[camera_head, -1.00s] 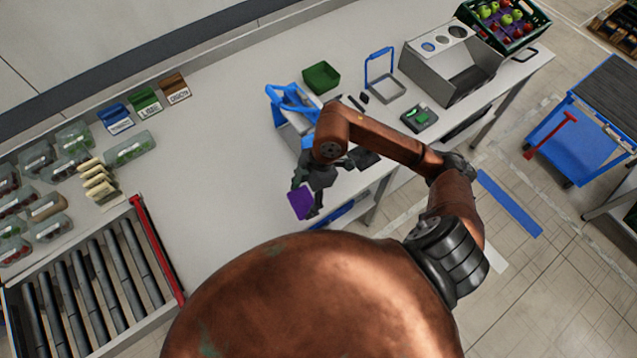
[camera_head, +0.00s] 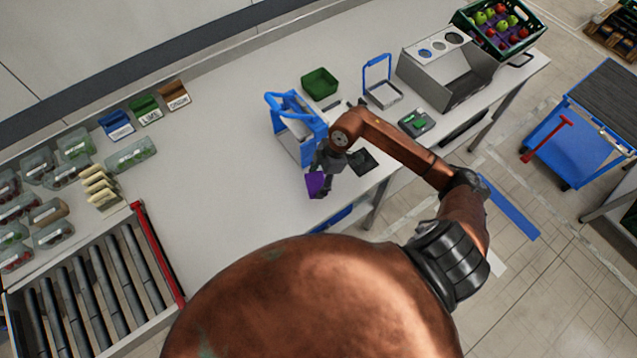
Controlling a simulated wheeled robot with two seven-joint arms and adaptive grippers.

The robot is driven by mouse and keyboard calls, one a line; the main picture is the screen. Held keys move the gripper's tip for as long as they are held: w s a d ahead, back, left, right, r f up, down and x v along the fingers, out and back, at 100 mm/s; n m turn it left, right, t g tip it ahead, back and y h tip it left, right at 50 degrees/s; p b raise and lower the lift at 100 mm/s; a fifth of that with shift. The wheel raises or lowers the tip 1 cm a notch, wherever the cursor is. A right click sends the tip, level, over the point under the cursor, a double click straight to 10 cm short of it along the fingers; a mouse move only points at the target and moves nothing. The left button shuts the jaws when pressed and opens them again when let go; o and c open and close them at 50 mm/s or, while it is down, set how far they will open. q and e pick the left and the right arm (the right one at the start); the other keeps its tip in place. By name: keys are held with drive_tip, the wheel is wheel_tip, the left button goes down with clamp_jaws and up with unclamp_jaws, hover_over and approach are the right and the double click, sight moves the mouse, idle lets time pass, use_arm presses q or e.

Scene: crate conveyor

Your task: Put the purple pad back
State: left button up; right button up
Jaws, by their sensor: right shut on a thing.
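The purple pad (camera_head: 316,186) is held by my right gripper (camera_head: 321,178), which is shut on it above the front part of the table. The pad hangs below the wrist and looks tilted. My right arm partly hides the gripper and the things behind it. A blue-framed holder (camera_head: 290,118) stands just behind and to the left of the wrist. A dark flat tray (camera_head: 361,161) lies to the right of the gripper, near the table's front edge. My left gripper is not in view.
A green bin (camera_head: 320,82), a blue-handled tray (camera_head: 382,93) and a grey metal box (camera_head: 447,70) stand along the table (camera_head: 220,150). Clear packs and a roller conveyor (camera_head: 95,285) with a red bar are at left. The table's middle left is clear.

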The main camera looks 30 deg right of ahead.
sight(318, 184)
drive_tip(key=shift+w+d+f, duration=0.25)
drive_tip(key=shift+f, duration=0.15)
drive_tip(key=shift+w+d+f+p, duration=0.15)
drive_tip(key=shift+f+p, duration=0.2)
drive_tip(key=shift+f, duration=1.4)
drive_tip(key=o, duration=1.3)
drive_tip(key=b+v, duration=0.1)
drive_tip(key=v, duration=1.1)
